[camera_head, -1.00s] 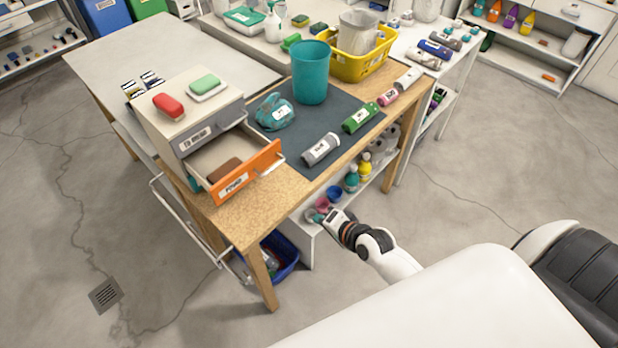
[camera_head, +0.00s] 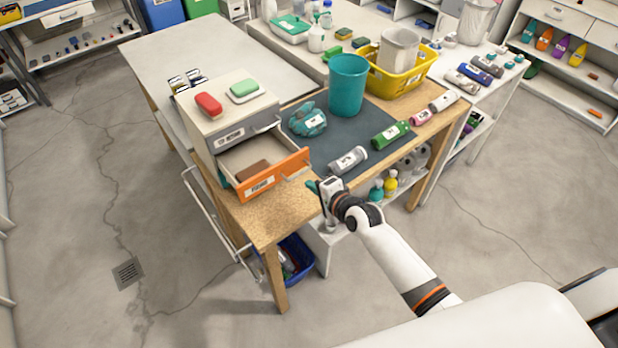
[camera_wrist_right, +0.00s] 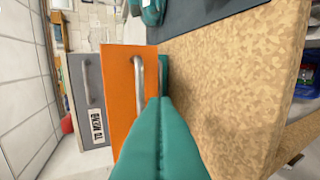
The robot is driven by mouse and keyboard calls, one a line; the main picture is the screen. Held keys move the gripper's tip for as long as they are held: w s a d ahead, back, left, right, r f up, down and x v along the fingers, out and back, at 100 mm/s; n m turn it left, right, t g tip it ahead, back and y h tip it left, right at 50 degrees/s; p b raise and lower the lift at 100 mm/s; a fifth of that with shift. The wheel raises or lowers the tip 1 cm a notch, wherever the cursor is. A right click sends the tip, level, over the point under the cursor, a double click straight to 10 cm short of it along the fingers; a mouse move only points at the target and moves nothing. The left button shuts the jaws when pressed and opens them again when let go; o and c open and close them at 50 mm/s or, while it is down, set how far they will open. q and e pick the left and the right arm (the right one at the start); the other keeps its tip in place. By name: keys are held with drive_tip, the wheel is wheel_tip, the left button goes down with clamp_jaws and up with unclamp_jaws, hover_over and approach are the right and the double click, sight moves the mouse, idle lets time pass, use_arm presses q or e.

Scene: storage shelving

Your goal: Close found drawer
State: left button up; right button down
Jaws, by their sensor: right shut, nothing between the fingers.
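A small beige drawer unit (camera_head: 207,118) stands on the wooden table. Its lower drawer, with an orange front (camera_head: 276,176), is pulled out and holds a brown item (camera_head: 252,171). The grey drawer (camera_head: 232,136) above it looks shut. My right gripper (camera_head: 314,187) is shut and empty, just in front of the right part of the orange front. In the wrist view its teal fingers (camera_wrist_right: 162,105) point at the orange front (camera_wrist_right: 125,88), close beside its metal handle (camera_wrist_right: 138,78); I cannot tell whether they touch. My left gripper is not in view.
A dark mat (camera_head: 345,145) holds a teal bin (camera_head: 347,85), a teal bag (camera_head: 307,120) and bottles. A grey bottle (camera_head: 347,160) lies close to my right gripper. Bare wood (camera_head: 262,222) lies before the drawer. A blue basket (camera_head: 298,260) is below.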

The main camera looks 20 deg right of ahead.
sight(279, 158)
drive_tip(key=shift+w+a+r, duration=0.1)
drive_tip(key=shift+w+a, duration=0.1)
drive_tip(key=shift+w, duration=0.3)
drive_tip(key=shift+w+a+r, duration=0.1)
drive_tip(key=shift+w+a, duration=0.05)
drive_tip(key=shift+w, duration=0.35)
drive_tip(key=w+a+b, duration=0.1)
drive_tip(key=w+b, duration=0.1)
drive_tip(key=w, duration=0.2)
drive_tip(key=w+a+b, duration=0.2)
drive_tip(key=w, duration=0.2)
drive_tip(key=w+a+b, duration=0.1)
drive_tip(key=w+b, duration=0.1)
drive_tip(key=w, duration=0.3)
drive_tip(key=shift+a+f, duration=0.2)
drive_tip(key=shift+a, duration=0.2)
drive_tip(key=shift+r, duration=0.4)
